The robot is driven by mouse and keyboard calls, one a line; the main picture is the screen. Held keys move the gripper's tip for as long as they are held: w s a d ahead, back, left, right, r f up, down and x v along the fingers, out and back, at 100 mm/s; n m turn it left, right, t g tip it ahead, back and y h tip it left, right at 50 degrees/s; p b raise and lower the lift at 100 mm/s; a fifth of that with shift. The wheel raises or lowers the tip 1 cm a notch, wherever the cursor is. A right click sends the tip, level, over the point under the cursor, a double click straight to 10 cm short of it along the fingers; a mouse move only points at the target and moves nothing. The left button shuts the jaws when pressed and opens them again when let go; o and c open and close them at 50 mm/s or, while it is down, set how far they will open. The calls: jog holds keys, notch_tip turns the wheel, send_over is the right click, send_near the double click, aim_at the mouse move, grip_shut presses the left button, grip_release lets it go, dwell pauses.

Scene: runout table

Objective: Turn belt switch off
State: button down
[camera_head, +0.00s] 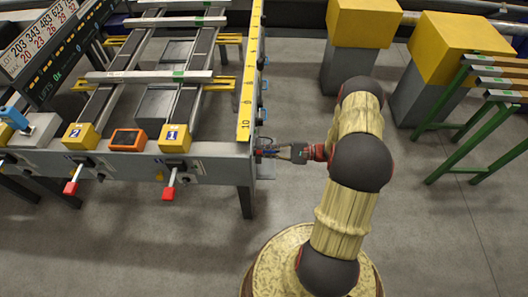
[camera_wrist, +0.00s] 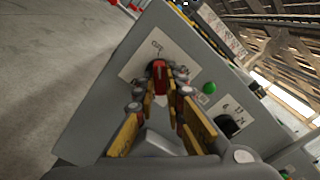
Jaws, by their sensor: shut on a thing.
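The belt switch, a red knob (camera_wrist: 159,68), sits on a white labelled plate (camera_wrist: 140,62) on the grey panel of the runout table, in the wrist view. The small lettering above it is too blurred to read surely. My gripper (camera_wrist: 163,87) is shut on the red knob, with a fingertip on either side of it. In the head view, my gripper (camera_head: 272,152) reaches the right end of the table's front from the right. The knob is hidden there.
Beside the knob are a green button (camera_wrist: 209,88) and a black knob (camera_wrist: 229,126). Yellow-topped grey blocks (camera_head: 362,23) and a green stand (camera_head: 470,115) are at right. The floor in front is clear.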

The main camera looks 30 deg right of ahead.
jog(key=shift+n, duration=0.3)
jog(key=c, duration=2)
grip_release()
jog(key=shift+o, duration=0.8)
jog(key=v, duration=1.2)
